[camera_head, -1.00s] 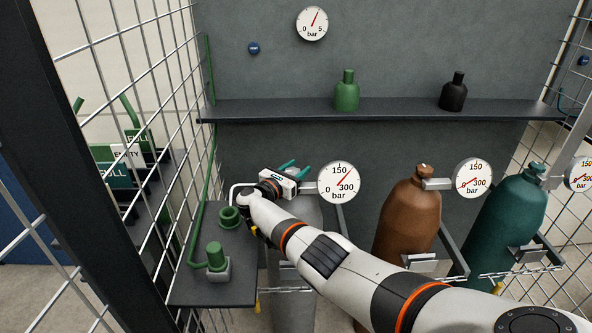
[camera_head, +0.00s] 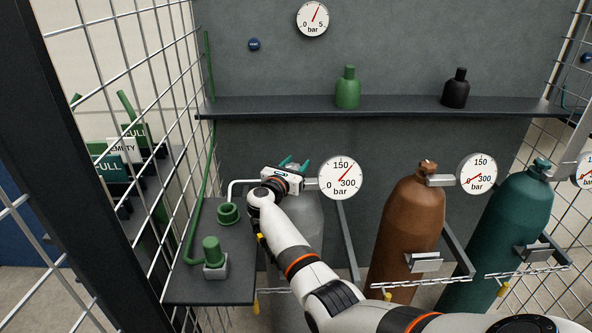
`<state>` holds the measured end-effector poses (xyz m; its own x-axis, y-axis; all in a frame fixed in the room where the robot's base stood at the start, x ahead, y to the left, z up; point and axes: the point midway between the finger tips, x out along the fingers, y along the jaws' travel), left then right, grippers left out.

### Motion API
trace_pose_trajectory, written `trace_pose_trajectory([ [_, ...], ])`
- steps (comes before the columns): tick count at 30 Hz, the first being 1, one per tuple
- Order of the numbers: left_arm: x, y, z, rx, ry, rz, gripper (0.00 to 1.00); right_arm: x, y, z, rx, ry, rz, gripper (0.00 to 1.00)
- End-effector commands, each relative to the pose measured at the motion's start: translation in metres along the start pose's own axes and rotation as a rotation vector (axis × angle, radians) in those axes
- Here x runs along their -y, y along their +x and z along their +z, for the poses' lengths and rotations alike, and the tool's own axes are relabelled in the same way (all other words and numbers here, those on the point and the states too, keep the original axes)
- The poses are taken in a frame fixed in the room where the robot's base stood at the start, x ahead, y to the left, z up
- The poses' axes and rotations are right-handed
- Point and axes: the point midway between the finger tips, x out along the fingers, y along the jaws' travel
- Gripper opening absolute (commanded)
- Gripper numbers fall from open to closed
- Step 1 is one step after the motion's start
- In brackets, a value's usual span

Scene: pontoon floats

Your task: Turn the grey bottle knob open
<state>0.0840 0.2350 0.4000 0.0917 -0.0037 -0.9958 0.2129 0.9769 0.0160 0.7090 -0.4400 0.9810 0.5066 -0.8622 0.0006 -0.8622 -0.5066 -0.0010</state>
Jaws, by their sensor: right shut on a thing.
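The grey bottle (camera_head: 308,215) stands upright at the centre left, partly behind my right arm. A gauge (camera_head: 341,177) reading between 150 and 300 bar is beside its top. My right gripper (camera_head: 294,164), with teal fingers, is at the top of this bottle. It is shut on the bottle's knob, which the hand and fingers almost wholly hide. I cannot tell how far the knob is turned. My left gripper is out of view.
A brown bottle (camera_head: 407,230) and a teal bottle (camera_head: 510,225) stand to the right with their gauges. A dark side table (camera_head: 234,288) holds green fittings. Wire mesh (camera_head: 185,90) closes the left side; a shelf (camera_head: 400,105) runs behind.

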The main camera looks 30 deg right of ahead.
Motion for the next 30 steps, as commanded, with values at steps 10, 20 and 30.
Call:
trace_pose_trajectory([
  [10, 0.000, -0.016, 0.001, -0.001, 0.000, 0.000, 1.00, 0.003, -0.001, -0.003, 0.003, -0.003, -0.211, 0.22],
  [20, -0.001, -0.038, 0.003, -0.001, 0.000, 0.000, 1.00, 0.007, -0.002, -0.001, 0.003, -0.005, -0.418, 0.22],
  [30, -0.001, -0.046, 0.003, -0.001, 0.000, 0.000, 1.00, 0.009, -0.003, 0.002, 0.004, -0.003, -0.501, 0.22],
])
